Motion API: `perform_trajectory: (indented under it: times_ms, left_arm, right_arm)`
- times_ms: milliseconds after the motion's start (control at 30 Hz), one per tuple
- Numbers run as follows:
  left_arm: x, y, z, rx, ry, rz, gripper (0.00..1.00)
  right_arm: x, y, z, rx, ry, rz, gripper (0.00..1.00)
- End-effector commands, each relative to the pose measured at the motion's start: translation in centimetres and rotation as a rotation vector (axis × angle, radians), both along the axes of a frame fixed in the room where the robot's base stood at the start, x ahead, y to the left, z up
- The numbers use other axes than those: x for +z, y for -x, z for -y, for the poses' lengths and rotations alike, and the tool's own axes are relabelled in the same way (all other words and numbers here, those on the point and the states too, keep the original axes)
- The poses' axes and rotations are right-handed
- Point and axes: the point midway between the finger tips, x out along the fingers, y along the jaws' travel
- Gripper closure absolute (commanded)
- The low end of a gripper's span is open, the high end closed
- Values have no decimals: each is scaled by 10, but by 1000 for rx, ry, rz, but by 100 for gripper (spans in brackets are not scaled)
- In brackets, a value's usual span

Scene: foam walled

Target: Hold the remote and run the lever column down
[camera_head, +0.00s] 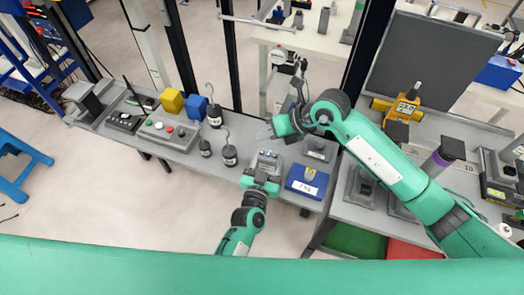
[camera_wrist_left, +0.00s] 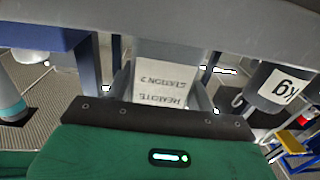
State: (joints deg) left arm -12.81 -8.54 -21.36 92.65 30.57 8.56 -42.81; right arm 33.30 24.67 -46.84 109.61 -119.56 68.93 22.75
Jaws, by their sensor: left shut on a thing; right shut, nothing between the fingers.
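The remote (camera_head: 268,160) is a small grey box near the front of the narrow grey bench. Its white label (camera_wrist_left: 160,88), upside down in the left wrist view, seems to read "REMOTE STATION 2". My left gripper (camera_head: 262,180) is shut on the remote from the front; its fingers show either side of the label. My right gripper (camera_head: 266,133) is shut and empty, just behind and above the remote, apart from it. I cannot tell which thing is the lever column; a purple column with a dark top (camera_head: 438,163) stands on the right table.
A blue block with a white label (camera_head: 303,187) sits right of the remote. Hooked weights (camera_head: 230,156) stand to its left. A button panel (camera_head: 168,131), a yellow cube (camera_head: 172,100) and a blue cube (camera_head: 196,106) are farther left. Dark posts rise behind the bench.

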Motion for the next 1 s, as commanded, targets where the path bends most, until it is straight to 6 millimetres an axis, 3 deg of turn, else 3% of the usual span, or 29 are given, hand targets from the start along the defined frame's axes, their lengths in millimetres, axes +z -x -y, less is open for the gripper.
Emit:
perform_trajectory:
  times_ms: [133,167,267,667,1000]
  left_arm:
    - [0,0,0,0,0,1,72]
    - [0,0,0,0,0,1,40]
    - [0,0,0,0,0,0,20]
    - [0,6,-2,0,0,-1,20]
    - [-1,64,-17,-1,-2,-3,20]
  right_arm:
    - [0,0,0,0,0,0,100]
    - [0,0,0,0,0,0,100]
    - [0,0,0,0,0,0,100]
    - [0,0,0,0,0,0,100]
    - [0,0,0,0,0,0,100]
